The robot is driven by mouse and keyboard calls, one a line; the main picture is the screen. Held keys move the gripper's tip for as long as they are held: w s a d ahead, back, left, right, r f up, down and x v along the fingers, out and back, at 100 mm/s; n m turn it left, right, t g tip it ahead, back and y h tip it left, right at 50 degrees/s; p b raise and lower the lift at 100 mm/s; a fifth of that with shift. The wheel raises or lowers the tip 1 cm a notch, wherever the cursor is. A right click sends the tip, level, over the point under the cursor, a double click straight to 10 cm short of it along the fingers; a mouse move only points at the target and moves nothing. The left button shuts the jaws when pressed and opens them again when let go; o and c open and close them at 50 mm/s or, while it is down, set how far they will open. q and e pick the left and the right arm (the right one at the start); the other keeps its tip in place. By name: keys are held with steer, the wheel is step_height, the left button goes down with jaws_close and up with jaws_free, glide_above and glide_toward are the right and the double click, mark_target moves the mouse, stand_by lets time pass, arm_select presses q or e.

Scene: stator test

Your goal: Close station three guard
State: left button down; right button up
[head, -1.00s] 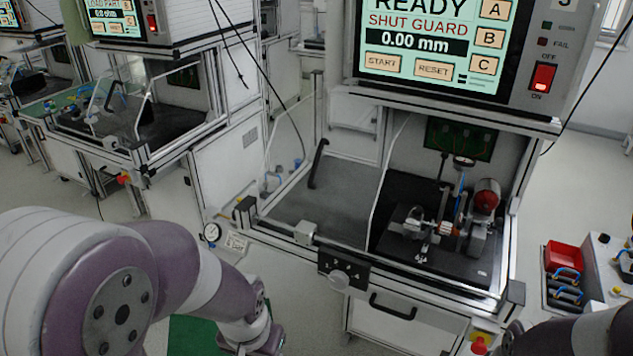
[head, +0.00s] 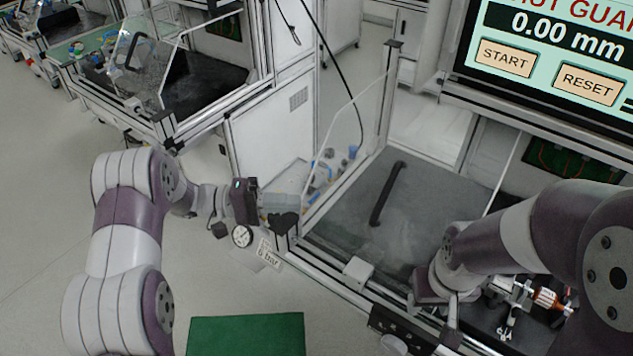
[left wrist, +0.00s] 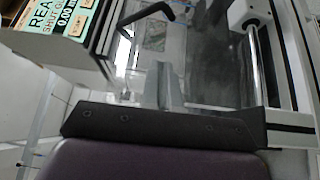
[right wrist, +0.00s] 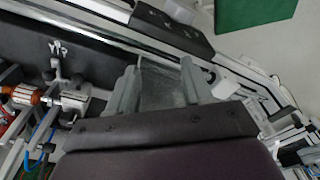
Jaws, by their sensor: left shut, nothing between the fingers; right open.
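Station three's clear guard (head: 425,215) looks like a greyish sheet over the left part of the bay, with a black bar handle (head: 388,195); the handle also shows in the left wrist view (left wrist: 150,15). The right part of the bay, holding the test fixture (head: 515,290), is uncovered. My left gripper (head: 286,203) is shut and empty at the station's left front corner, apart from the handle. My right gripper (right wrist: 160,88) is open above the front edge, left of the fixture; its fingers are mostly hidden by the arm in the head view.
The station screen (head: 550,60) shows START, RESET and 0.00 mm. A pressure gauge (head: 242,236) and a tag hang at the left front corner. A grey block (head: 357,272) sits on the front rail. Another station (head: 200,80) stands at the back left.

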steer(key=shift+s+a+r, duration=0.15)
steer(key=shift+r, duration=0.05)
arm_select(q)
steer(key=d, duration=0.3)
steer(key=d+p, duration=0.1)
steer(key=d, duration=0.2)
steer(key=d+p, duration=0.1)
steer(key=d, duration=0.2)
steer(key=shift+s+d+r, duration=0.25)
steer(key=shift+s+d, duration=0.05)
steer(key=s+d, duration=0.2)
steer(key=shift+s+d+p, duration=0.25)
steer(key=shift+s+p, duration=0.05)
steer(key=shift+p, duration=0.1)
steer(key=shift+s+d, duration=0.15)
steer(key=shift+d, duration=0.05)
arm_select(e)
step_height(320, 180, up, 3)
steer(key=shift+s+f, duration=0.1)
steer(key=shift+f, duration=0.1)
